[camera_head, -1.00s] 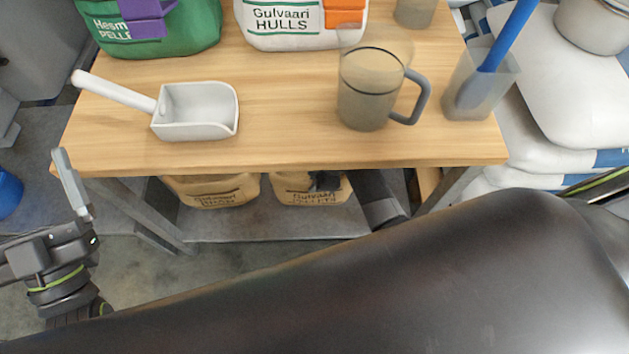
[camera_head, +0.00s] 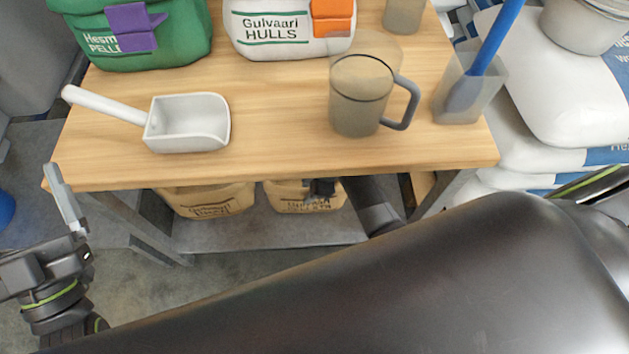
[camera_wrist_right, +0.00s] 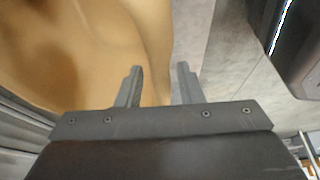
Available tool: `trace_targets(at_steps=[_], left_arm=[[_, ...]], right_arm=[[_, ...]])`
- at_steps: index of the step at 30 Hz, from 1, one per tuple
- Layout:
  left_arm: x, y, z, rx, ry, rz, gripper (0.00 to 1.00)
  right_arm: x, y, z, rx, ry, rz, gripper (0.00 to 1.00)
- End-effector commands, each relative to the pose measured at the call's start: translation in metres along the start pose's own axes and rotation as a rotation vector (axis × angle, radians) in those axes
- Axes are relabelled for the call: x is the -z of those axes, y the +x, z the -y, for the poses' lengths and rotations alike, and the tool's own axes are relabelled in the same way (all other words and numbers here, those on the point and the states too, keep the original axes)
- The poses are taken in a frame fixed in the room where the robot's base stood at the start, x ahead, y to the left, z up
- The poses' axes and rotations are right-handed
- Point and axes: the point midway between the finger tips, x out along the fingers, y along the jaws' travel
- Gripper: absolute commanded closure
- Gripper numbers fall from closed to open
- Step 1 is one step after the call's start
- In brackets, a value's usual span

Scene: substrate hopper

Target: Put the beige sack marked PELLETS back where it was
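Two beige sacks stand side by side on the low shelf under the table. My right gripper (camera_head: 320,186) is at the top of the right sack, partly hidden by the table edge. In the right wrist view its fingers (camera_wrist_right: 160,72) stand apart, with beige sack surface (camera_wrist_right: 80,55) close on the left and a gap between them. My left gripper (camera_head: 66,200) is left of the table, away from the sacks.
The wooden table (camera_head: 270,165) above carries a white scoop (camera_head: 190,122), a measuring jug (camera_head: 360,105), a green sack (camera_head: 180,40), a white HULLS sack (camera_head: 285,50) and a holder with a blue-handled tool (camera_head: 465,90). White sacks (camera_head: 565,90) are stacked at right. A table leg (camera_head: 135,225) stands left of the shelf.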

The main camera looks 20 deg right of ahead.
Motion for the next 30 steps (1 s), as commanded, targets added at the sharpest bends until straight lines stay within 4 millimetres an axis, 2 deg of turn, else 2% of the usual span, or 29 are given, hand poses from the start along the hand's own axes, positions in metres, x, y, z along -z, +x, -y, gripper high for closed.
trace_targets(at_steps=[8,14,23,30], left_arm=[[-0.042,-0.009,0.002,0.008,-0.037,0.253,0.05],[-0.074,-0.025,0.001,0.009,-0.070,0.453,0.05],[-0.115,-0.060,-0.004,0.001,-0.121,0.749,0.05],[-0.138,-0.097,-0.011,-0.014,-0.163,0.986,0.05]], right_arm=[[0.000,-0.015,0.000,-0.001,0.000,0.001,0.66],[0.000,-0.026,0.000,0.000,0.000,0.001,0.66],[0.000,-0.043,0.000,0.001,0.000,0.000,0.66],[0.000,-0.057,0.000,0.000,0.000,0.001,0.66]])
